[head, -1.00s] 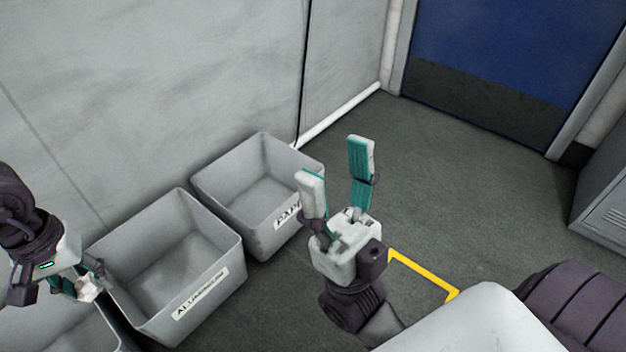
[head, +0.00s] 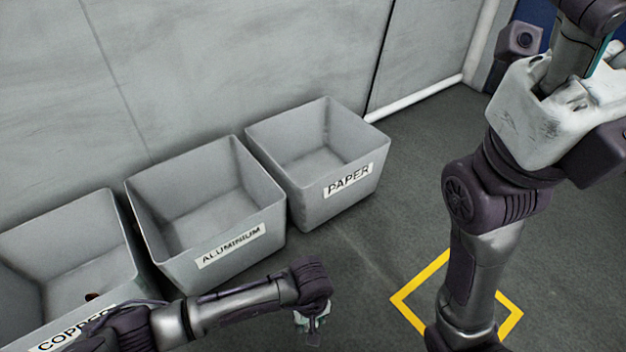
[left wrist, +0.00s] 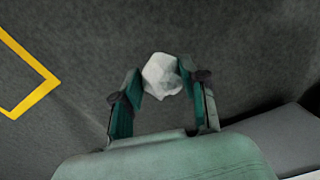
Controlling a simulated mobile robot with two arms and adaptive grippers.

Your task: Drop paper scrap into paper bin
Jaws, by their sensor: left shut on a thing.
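The paper scrap (left wrist: 162,75) is a crumpled white piece between the two teal fingertips of my left gripper (left wrist: 163,84), which is shut on it. In the head view, my left gripper (head: 312,322) hangs above the floor, in front of the bins and below the paper bin in the picture. The scrap cannot be made out clearly there. The paper bin (head: 335,206) is a grey open box labelled PAPER; the visible part of its inside looks empty. My right gripper (head: 598,62) is raised at the upper right, its fingers largely hidden or cut off.
The aluminium bin (head: 230,268) stands left of the paper bin, and the copper bin (head: 118,312) farther left holds a small brown piece. A grey wall (head: 230,60) runs behind them. A yellow floor marking (head: 420,277) lies right on clear floor.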

